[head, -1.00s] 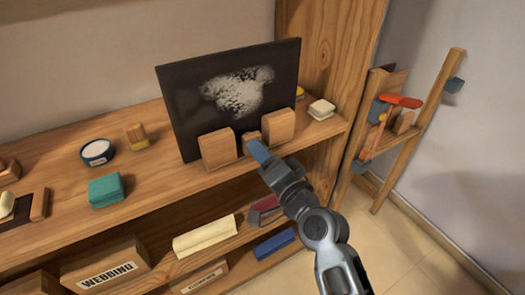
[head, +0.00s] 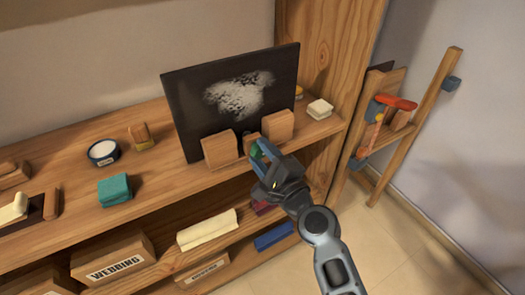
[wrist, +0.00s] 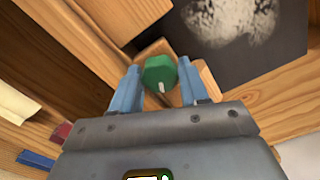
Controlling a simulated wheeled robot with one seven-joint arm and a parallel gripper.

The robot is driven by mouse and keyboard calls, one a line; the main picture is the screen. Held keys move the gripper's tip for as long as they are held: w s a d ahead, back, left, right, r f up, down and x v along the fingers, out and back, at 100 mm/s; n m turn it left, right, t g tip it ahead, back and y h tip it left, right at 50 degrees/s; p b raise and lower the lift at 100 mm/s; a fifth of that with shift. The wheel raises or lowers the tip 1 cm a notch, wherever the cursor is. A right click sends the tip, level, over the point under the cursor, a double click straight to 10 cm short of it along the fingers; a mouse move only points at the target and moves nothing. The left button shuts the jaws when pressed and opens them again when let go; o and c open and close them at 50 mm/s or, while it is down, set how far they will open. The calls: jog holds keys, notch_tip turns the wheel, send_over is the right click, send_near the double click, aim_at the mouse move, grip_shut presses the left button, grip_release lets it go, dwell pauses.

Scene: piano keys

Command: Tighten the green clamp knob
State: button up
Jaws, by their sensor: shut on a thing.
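The green clamp knob (wrist: 160,73) is a faceted green knob with a white mark, in the middle of the wrist view. My gripper (wrist: 158,80) has its two blue fingers on either side of it, shut on it. In the head view, a bit of the green knob (head: 257,152) shows between the fingers of my gripper (head: 259,150). The knob sits in front of a small wooden block between two larger wooden blocks (head: 219,149), (head: 278,126). A dark panel with a white powdery patch (head: 180,112) stands upright behind these blocks.
On the shelf top (head: 165,180) are a teal block (head: 115,190), a round tub (head: 103,152), a brush (head: 141,137) and a white block (head: 319,109). Below are a cream roll (head: 207,229) and a webbing box (head: 112,264). A wooden rack (head: 412,130) stands right.

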jog(key=m+p, duration=0.1)
jog(key=m, duration=0.3)
jog(key=shift+m, duration=0.4)
jog(key=shift+f, duration=0.1)
dwell(0.3)
jog(key=o, duration=1)
jog(key=shift+p, duration=0.3)
jog(key=shift+o, duration=0.2)
